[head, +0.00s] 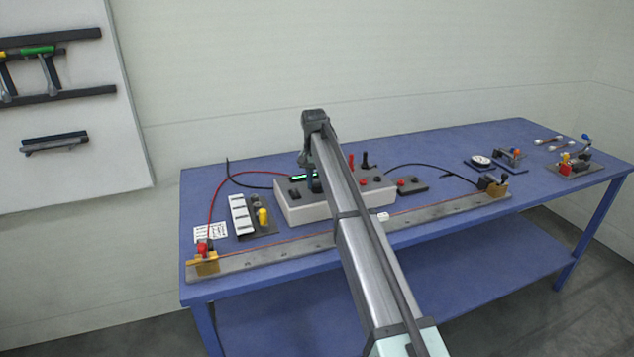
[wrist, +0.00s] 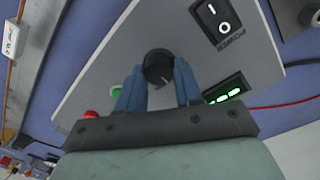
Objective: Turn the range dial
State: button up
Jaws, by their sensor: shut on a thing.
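The range dial is a round black knob (wrist: 159,68) on the light grey top of the instrument box, seen in the wrist view. My gripper (wrist: 160,88) has its two blue fingers on either side of the knob and is shut on it. The box (wrist: 120,62) also carries a black rocker switch, a lit green display (wrist: 228,92) and a green button (wrist: 116,93). In the head view the box (head: 305,214) stands on the blue table, and my arm covers its middle. The dial is hidden there.
On the blue table (head: 470,150), a long grey rail (head: 280,262) with clamps runs in front of the box. Red and black leads (head: 214,195) lie at the left and back. Small devices sit at the far right.

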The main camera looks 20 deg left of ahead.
jog(key=c, duration=0.4)
jog(key=shift+o, duration=0.2)
jog(key=shift+n, duration=0.3)
jog(key=n, duration=0.4)
jog(key=shift+s+n, duration=0.1)
jog(key=shift+n, duration=2.1)
jog(key=o, duration=1)
